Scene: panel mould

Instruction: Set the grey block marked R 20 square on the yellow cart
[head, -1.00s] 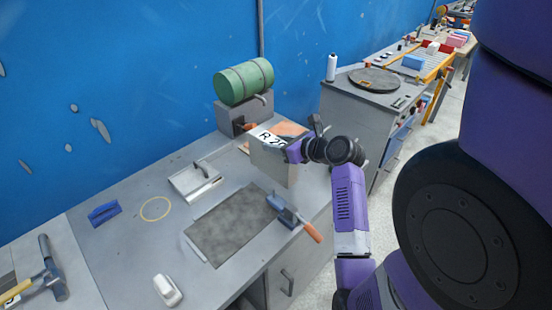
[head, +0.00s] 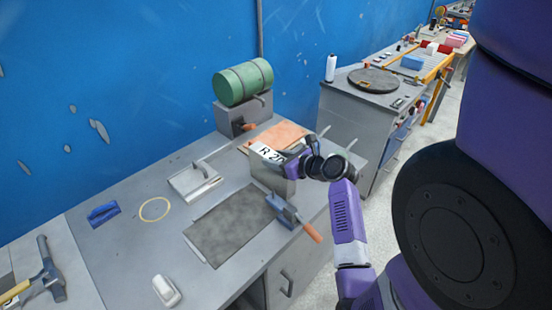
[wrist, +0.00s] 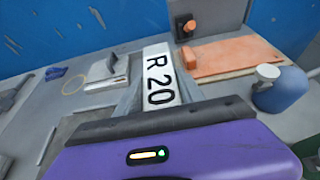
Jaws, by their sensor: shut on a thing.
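The grey block (head: 272,179) has a white top label reading R 20, which also faces up in the wrist view (wrist: 160,80). My gripper (head: 292,164) is shut on the block near the right edge of the grey bench. In the wrist view my gripper's fingers (wrist: 158,97) lie along both sides of the block. I cannot tell whether the block touches the bench or hangs just above it. I cannot make out a yellow cart for certain; a yellow-framed table (head: 433,72) stands far back at the right.
An orange slab (head: 280,135) lies behind the block, near a green cylinder (head: 243,82) on a grey box. A dark mat (head: 228,226) and a blue tool with orange handle (head: 290,214) lie in front. A blue jug (wrist: 280,90) shows at right in the wrist view.

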